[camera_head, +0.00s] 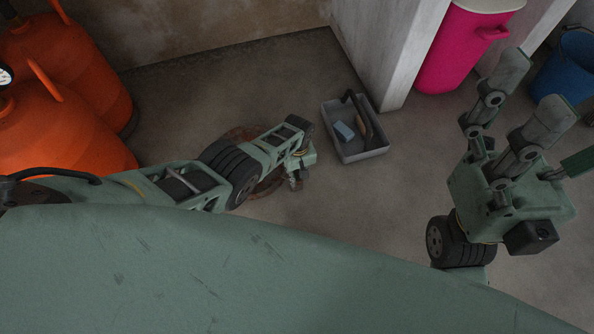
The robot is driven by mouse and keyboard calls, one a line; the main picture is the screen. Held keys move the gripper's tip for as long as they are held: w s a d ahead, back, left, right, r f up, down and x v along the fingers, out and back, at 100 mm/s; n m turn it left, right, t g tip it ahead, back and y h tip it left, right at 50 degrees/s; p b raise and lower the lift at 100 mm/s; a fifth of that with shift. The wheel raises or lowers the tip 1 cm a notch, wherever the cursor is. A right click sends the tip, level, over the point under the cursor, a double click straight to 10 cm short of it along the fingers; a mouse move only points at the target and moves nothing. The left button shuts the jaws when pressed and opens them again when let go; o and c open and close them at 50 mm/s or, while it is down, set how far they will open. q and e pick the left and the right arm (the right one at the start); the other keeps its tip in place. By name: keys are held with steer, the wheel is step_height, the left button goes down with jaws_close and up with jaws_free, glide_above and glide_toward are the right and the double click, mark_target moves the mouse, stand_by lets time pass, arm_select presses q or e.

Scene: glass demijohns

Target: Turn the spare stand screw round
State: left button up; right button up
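I cannot make out the spare stand screw in the head view. My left arm reaches in from the left over the floor. Its gripper (299,178) is small and seen mostly from behind, so its fingers and anything between them are hard to tell. My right gripper (538,88) is raised at the right, fingers pointing up and spread apart, with nothing visible between them. A dark green piece (578,163) with a thin rod shows beside it at the right edge; I cannot tell whether it belongs to the gripper.
A grey tray (363,155) on the floor holds a blue block (344,131) and a dark-handled tool. A rusty round patch (238,133) lies behind my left arm. Orange cylinders (60,120) stand left. A pale post (385,45), pink bin (455,50) and blue bucket (565,65) stand behind.

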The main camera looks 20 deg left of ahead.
arm_select(q)
steer(key=shift+w+d+r, duration=0.2)
steer(key=shift+w+d, duration=0.2)
steer(key=o, duration=1)
steer(key=shift+c, duration=0.2)
steer(key=shift+o, duration=0.3)
steer(key=shift+a, duration=0.1)
steer(key=shift+s+a, duration=0.1)
steer(key=shift+a, duration=0.05)
steer(key=shift+s+r, duration=0.1)
steer(key=shift+r, duration=0.85)
step_height(320, 180, up, 10)
steer(key=shift+f, duration=0.1)
